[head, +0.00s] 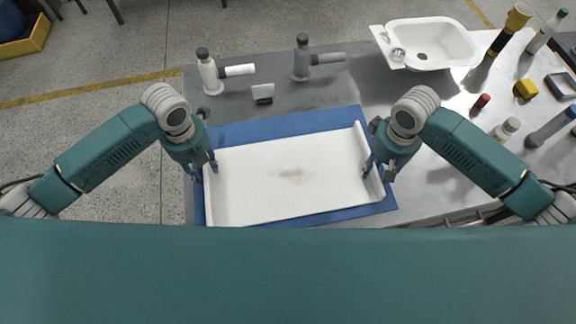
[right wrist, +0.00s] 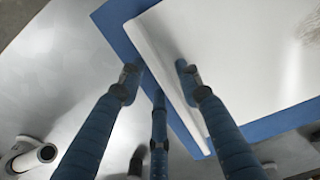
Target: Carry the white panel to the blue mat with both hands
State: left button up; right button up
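The white panel (head: 290,195) is a shallow tray-like piece with raised end walls and a brownish smudge in its middle. It lies flat on the blue mat (head: 290,124), which shows along its back and both ends. My left gripper (head: 206,170) is at the panel's left end wall, with its fingers apart on either side of it. My right gripper (head: 378,172) is open at the right end wall. In the right wrist view its fingers (right wrist: 158,75) straddle the panel's wall (right wrist: 165,58) with gaps.
Behind the mat on the grey table (head: 360,72) stand two grey-and-white fittings (head: 209,72) (head: 302,60) and a small grey block (head: 263,93). A white basin (head: 432,42) is at the back right. Bottles, a flashlight (head: 510,30) and a yellow block (head: 525,89) stand further right.

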pick_arm(q)
jog(key=shift+w+r, duration=0.1)
jog(key=shift+r, duration=0.15)
pick_arm(e)
jog(key=shift+a, duration=0.1)
jog(key=shift+w+r, duration=0.1)
pick_arm(q)
notch_tip(320, 180, up, 11)
jog(key=shift+r, duration=0.2)
pick_arm(e)
notch_tip(320, 180, up, 12)
jog(key=shift+f, duration=0.2)
dwell(0.5)
